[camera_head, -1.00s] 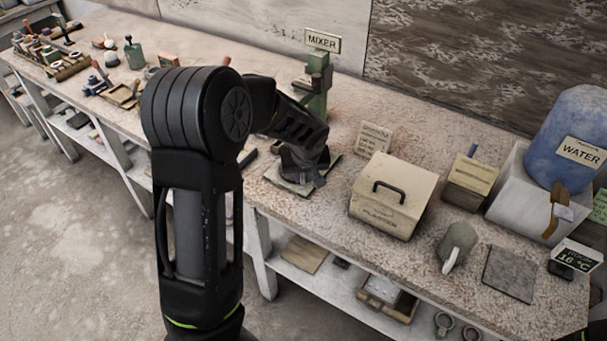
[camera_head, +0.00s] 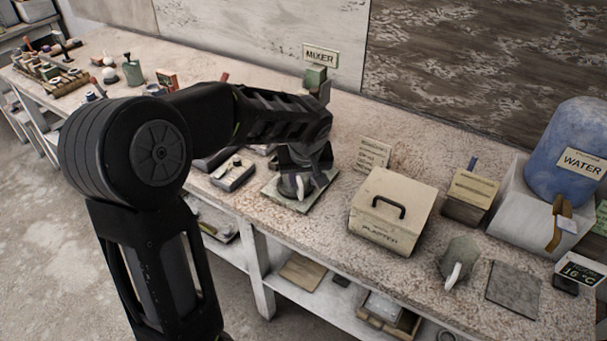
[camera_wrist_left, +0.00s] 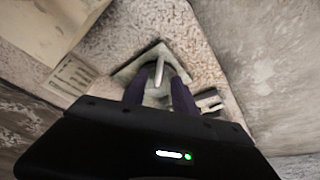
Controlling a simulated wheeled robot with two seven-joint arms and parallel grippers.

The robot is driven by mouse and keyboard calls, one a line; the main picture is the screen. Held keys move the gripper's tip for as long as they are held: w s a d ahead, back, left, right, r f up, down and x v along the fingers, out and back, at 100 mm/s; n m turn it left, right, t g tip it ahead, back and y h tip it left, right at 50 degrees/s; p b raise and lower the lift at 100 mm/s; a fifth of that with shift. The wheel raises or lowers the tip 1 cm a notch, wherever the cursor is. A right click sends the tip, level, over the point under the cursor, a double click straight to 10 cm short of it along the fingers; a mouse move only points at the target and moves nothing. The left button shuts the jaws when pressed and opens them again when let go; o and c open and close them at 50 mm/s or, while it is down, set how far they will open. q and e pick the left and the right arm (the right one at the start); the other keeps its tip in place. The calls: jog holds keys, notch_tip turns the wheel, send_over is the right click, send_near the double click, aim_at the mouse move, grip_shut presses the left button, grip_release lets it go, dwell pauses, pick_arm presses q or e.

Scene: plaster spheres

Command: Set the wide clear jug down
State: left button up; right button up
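A small grey jug with a pale handle (camera_head: 300,188), apparently the wide clear jug, is at a light square plate (camera_head: 270,190) below the mixer sign. It looks upright, and its body is mostly hidden by my left gripper (camera_head: 304,168). In the left wrist view, the fingers of my left gripper (camera_wrist_left: 159,88) are apart, one on each side of the jug, with the pale handle (camera_wrist_left: 159,72) showing beyond them. I cannot tell whether the fingers press on it or whether its base touches the plate. My right gripper is not in view.
Right of the plate stand the plaster box (camera_head: 388,222), a small wooden box (camera_head: 469,195) and another grey jug (camera_head: 459,258). A bare grey slab (camera_head: 513,290) lies beside that jug. The blue water container (camera_head: 566,150) is at the far right. A small tray (camera_head: 232,175) lies left of the plate.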

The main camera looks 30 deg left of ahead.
pick_arm(q)
jog(key=v, duration=0.4)
jog(key=shift+f, duration=0.15)
dwell(0.7)
